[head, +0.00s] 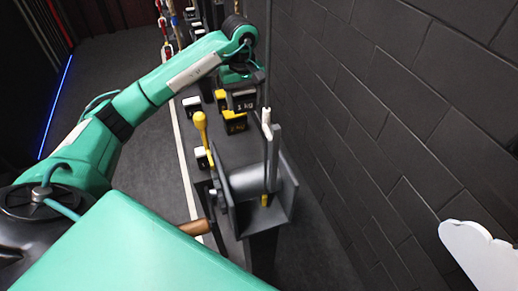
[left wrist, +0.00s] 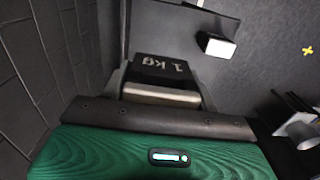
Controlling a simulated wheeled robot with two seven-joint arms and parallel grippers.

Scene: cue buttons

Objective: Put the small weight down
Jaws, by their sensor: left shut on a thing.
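The small weight, a dark block marked "1 kg" (head: 243,101), shows just below my left gripper (head: 242,80) in the head view. In the left wrist view the block (left wrist: 160,72) sits between the two fingers, its lettering showing and a pale band along its near edge. My left gripper is shut on it. Whether the block's underside touches a surface is hidden. My right gripper is not in view.
A black and yellow block (head: 235,122) stands close in front of the held weight. A yellow-handled lever (head: 201,130) and a grey metal bracket (head: 285,195) are nearer. A dark block wall (head: 400,130) runs along the right. A white-topped block (left wrist: 216,45) stands apart.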

